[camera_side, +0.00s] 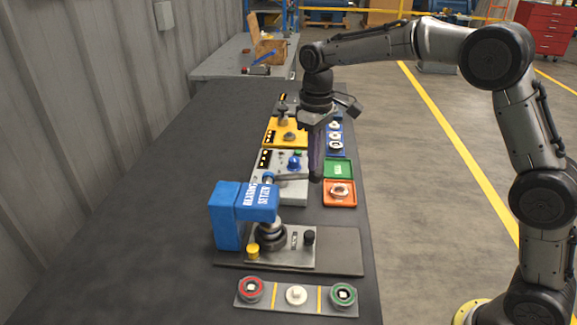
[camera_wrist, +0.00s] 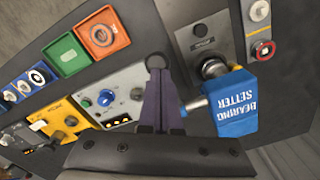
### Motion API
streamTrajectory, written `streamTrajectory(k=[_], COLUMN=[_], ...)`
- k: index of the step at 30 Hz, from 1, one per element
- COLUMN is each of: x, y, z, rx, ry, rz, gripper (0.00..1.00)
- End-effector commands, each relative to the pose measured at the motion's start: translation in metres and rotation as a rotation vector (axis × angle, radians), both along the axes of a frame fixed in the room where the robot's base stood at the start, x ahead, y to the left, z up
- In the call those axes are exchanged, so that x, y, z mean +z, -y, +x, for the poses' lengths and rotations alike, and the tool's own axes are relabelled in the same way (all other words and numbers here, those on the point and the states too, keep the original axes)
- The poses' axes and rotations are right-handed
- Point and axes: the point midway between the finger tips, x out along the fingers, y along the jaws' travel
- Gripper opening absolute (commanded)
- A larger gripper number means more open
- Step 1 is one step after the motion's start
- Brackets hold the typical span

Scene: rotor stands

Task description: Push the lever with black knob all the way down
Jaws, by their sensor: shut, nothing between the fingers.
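The blue bearing setter (camera_side: 230,214) stands on a grey base; it shows at the right in the wrist view (camera_wrist: 235,103). A grey lever (camera_side: 290,177) runs from its hub to the right in the side view, roughly level, ending at my fingertips. In the wrist view a round black knob (camera_wrist: 155,61) shows just past the fingertips; the fingers hide most of the lever. My gripper (camera_side: 316,180) points down, shut and empty, with its purple fingers (camera_wrist: 158,80) at the lever's knob end. I cannot tell whether they touch the knob.
A grey box with a blue knob (camera_side: 294,163), a yellow unit (camera_side: 280,132), green (camera_side: 338,168) and orange trays (camera_side: 340,193) stand close behind. A button strip (camera_side: 297,296) lies in front. The table's left side (camera_side: 130,220) is clear.

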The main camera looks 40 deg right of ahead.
Motion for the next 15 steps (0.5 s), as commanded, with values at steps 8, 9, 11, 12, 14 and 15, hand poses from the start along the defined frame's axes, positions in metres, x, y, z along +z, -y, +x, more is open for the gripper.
streamTrajectory(k=[8,9,11,12,14,15], x=[-0.011,-0.012,-0.014,-0.016,-0.018,-0.02], y=[0.0,0.0,0.0,0.0,0.0,0.0], z=[0.0,0.0,0.0,-0.001,-0.001,-0.001], rx=[0.0,0.0,0.0,0.0,0.0,0.0], ry=[-0.002,-0.002,-0.002,-0.003,-0.003,-0.003], rz=[-0.001,-0.001,-0.001,-0.001,-0.001,-0.001], gripper=[0.0,0.0,0.0,0.0,0.0,0.0])
